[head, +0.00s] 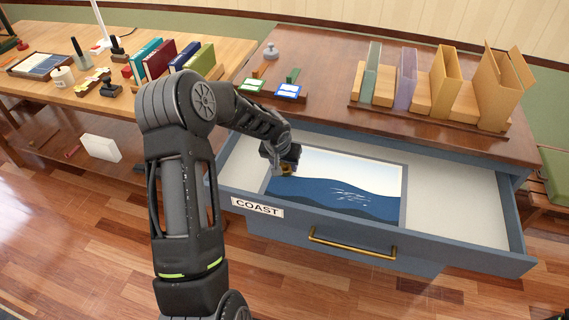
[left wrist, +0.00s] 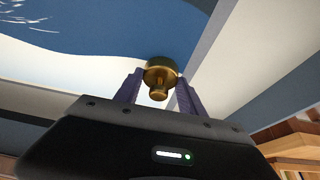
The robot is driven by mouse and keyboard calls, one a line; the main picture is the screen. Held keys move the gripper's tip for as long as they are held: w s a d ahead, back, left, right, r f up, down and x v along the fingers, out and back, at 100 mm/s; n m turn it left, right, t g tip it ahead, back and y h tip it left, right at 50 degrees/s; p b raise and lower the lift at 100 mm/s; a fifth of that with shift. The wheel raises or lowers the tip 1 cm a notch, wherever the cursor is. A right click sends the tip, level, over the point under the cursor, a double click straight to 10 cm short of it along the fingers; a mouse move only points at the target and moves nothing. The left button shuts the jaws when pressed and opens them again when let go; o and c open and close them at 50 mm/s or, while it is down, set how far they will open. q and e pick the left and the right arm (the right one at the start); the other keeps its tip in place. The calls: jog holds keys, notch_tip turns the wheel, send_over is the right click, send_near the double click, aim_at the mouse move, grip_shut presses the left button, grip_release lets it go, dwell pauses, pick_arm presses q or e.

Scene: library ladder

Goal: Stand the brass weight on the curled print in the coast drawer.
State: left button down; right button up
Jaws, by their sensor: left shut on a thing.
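The brass weight (left wrist: 159,77) is between the fingers of my left gripper (left wrist: 158,90), which is shut on it. In the head view the left gripper (head: 284,168) is over the left part of the open coast drawer (head: 455,193), and only a bit of brass shows below it. The print (head: 345,188), with blue sea and pale sky, lies in the drawer. The weight is at the print's left end; I cannot tell whether it touches the print.
The drawer has a COAST label (head: 257,207) and a brass handle (head: 352,244). On the cabinet top stand a grey knobbed weight (head: 271,51), two small framed cards and a rack of folders (head: 440,80). A table with books (head: 170,60) is at left. The drawer's right part is empty.

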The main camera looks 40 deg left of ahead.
pick_arm(q)
jog(key=shift+f, duration=0.15)
jog(key=c, duration=0.7)
grip_release()
jog(key=shift+r, duration=0.4)
jog(key=v, duration=1.1)
jog(key=shift+s+d+r, duration=0.1)
jog(key=shift+d+r, duration=0.05)
jog(key=shift+r, duration=0.1)
